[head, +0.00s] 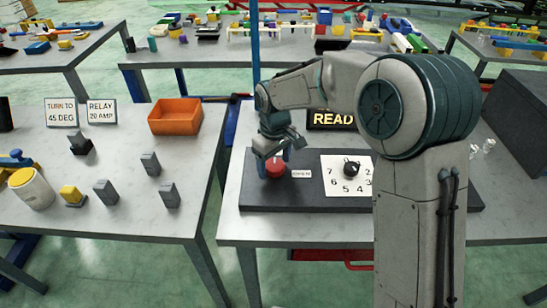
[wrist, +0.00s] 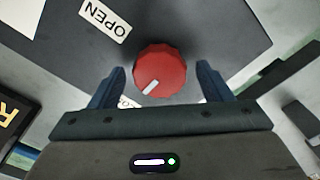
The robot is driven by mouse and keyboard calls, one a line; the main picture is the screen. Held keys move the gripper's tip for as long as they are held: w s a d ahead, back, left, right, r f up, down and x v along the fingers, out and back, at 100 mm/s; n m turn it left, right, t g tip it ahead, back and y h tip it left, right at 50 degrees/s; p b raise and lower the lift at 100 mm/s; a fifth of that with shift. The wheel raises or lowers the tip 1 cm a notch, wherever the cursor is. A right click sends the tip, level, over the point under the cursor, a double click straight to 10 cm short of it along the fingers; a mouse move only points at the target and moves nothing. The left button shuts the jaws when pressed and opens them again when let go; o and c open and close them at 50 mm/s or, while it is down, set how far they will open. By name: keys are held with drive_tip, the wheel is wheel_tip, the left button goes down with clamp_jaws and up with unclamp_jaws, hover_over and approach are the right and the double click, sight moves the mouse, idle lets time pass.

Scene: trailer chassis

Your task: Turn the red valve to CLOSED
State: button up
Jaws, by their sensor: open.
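The red valve (head: 276,168) is a round knob on the dark panel (head: 262,199) on the right-hand table. In the wrist view the valve (wrist: 163,66) shows a white pointer mark near its lower left rim. The mark points towards a partly hidden white label (wrist: 127,102), not towards the OPEN label (wrist: 105,20) at the upper left. My gripper (head: 273,152) is right above the valve, pointing down. In the wrist view my gripper (wrist: 160,69) is open, with one finger on each side of the knob; I cannot tell whether they touch it.
A white numbered dial with a black knob (head: 351,169) lies right of the valve on the panel. A black display sign (head: 331,120) stands behind it. The left table holds an orange bin (head: 175,116), sign cards (head: 61,112) and several grey blocks (head: 150,164).

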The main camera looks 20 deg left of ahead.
sight(274, 164)
wheel_tip(274, 164, up, 14)
idle(0.5)
drive_tip(key=shift+f, duration=0.1)
